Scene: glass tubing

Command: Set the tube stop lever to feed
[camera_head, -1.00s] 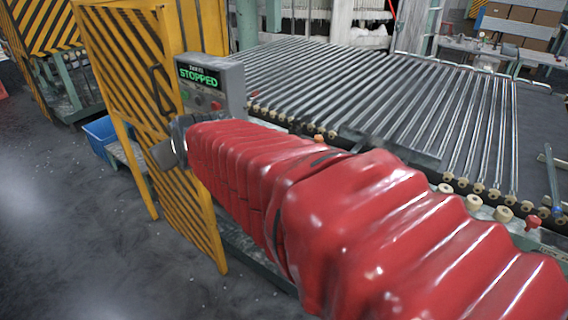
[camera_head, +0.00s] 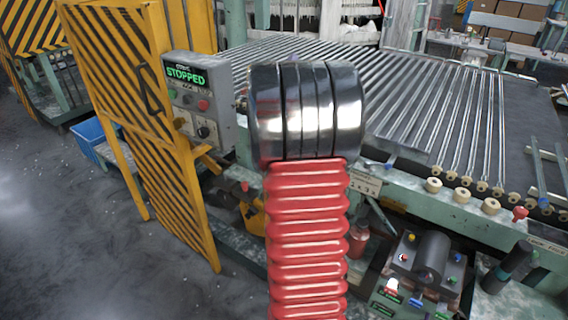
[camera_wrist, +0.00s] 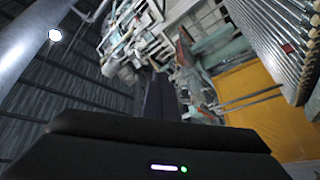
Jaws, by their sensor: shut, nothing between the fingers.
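A grey control box (camera_head: 199,98) at left in the head view shows STOPPED in green letters. It carries red and dark buttons and a dark knob lower down. I cannot tell for sure which part is the tube stop lever. A red knob (camera_head: 520,213) stands on the conveyor's front edge at right, near a label. My gripper (camera_wrist: 160,76) shows in the wrist view as dark fingers, shut and empty, pointing away from the control box's part of the scene. In the head view my arm's red sleeve and metal end hide it.
A roller conveyor (camera_head: 437,112) fills the middle and right. A yellow striped guard door (camera_head: 150,120) stands left of the control box. A dark unit with several coloured knobs (camera_head: 428,262) sits at lower right. A blue bin (camera_head: 90,133) stands on the left. The left floor is clear.

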